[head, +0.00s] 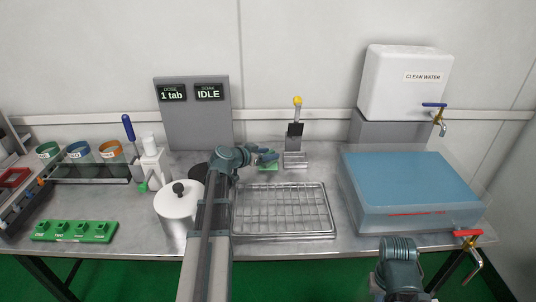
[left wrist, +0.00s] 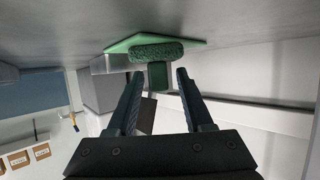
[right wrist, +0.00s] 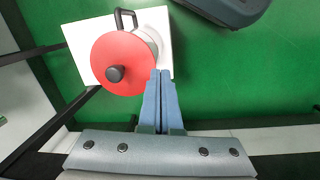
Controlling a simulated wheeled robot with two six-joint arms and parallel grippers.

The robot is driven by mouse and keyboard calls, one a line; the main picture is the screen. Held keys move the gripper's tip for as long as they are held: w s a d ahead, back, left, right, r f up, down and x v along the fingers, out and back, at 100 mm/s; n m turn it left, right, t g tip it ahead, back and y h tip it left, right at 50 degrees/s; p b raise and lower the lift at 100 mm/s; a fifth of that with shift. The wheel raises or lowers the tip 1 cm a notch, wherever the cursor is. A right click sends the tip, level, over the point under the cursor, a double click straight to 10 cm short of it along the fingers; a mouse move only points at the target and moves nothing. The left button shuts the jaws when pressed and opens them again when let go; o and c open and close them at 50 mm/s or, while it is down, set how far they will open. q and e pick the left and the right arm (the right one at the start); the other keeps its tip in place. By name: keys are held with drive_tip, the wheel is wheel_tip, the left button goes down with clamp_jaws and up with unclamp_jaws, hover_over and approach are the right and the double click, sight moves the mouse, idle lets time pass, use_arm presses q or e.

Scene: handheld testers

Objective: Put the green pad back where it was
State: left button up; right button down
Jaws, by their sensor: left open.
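The green pad (left wrist: 157,52) shows in the left wrist view as a rough dark green strip with a small green block (left wrist: 158,75) standing out from it. It is against a flat lighter green piece (left wrist: 126,43) on the metal counter. My left gripper (left wrist: 158,76) is open, with one finger on each side of the block and a gap on both sides. In the head view the left gripper (head: 264,157) is just above a green patch (head: 269,168) behind the wire rack. My right gripper (right wrist: 162,72) is shut and empty, above the green floor.
A wire rack tray (head: 285,235), a white lidded pot (head: 177,210), a blue-topped basin (head: 410,180) and a yellow-topped stand (head: 295,135) are around the left arm. A green block holder (head: 74,231) is at left. A red-lidded pot (right wrist: 110,55) is near the right gripper.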

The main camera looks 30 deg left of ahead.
use_arm(q)
drive_tip(key=shift+r, duration=0.15)
drive_tip(key=shift+s+r+p, duration=0.15)
drive_tip(key=shift+s+p, duration=0.05)
drive_tip(key=shift+p, duration=0.1)
drive_tip(key=p+v, duration=0.4)
drive_tip(key=v, duration=0.6)
drive_tip(key=shift+s+r, duration=0.1)
drive_tip(key=shift+s, duration=0.2)
drive_tip(key=shift+s+a+r, duration=0.1)
drive_tip(key=shift+s+a, duration=0.1)
drive_tip(key=shift+s, duration=0.25)
